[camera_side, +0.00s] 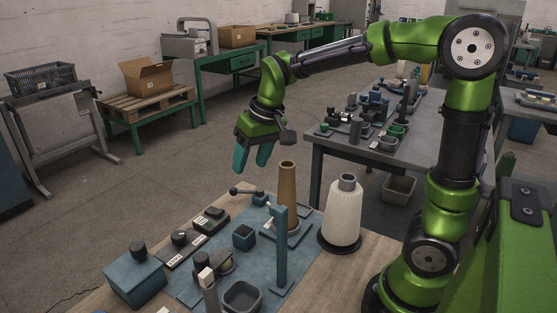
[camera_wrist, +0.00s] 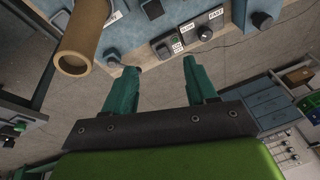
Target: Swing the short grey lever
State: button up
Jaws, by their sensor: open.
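A short dark grey lever with a rounded end (camera_side: 246,192) lies near the far edge of the blue machine plate in the side view, left of the brown tube (camera_side: 287,190). My gripper (camera_side: 251,170) has teal fingers that point down, apart and empty, above the far edge of the plate and higher than the lever. In the wrist view my gripper (camera_wrist: 160,66) shows a wide gap between its fingertips, and the brown tube (camera_wrist: 82,42) stands to the left of them.
A white yarn cone (camera_side: 344,212) stands right of the tube. A blue post (camera_side: 281,250) rises in front. A knob panel (camera_side: 182,240), a blue box (camera_side: 134,275) and a grey tray (camera_side: 242,297) occupy the near left. A slow-fast knob (camera_wrist: 205,33) shows in the wrist view.

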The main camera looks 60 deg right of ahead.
aim_at(233, 188)
jog(key=shift+w+d+f+n+g+h, duration=0.8)
jog(key=shift+w+d+n, duration=0.75)
jog(key=shift+w, duration=2.25)
jog(key=shift+w+d+f+n+g+h, duration=0.6)
jog(key=shift+w+d+f+n+h, duration=0.85)
jog(key=shift+w, duration=2.3)
jog(key=shift+m+y, duration=0.3)
jog(key=shift+y, duration=0.35)
jog(key=d+f, duration=0.1)
jog(key=f, duration=0.4)
jog(key=d+f, duration=0.1)
jog(key=f, duration=0.4)
jog(key=d+f, duration=0.1)
jog(key=f, duration=0.4)
jog(key=shift+w+d, duration=0.3)
jog(key=shift+d, duration=0.05)
grip_shut()
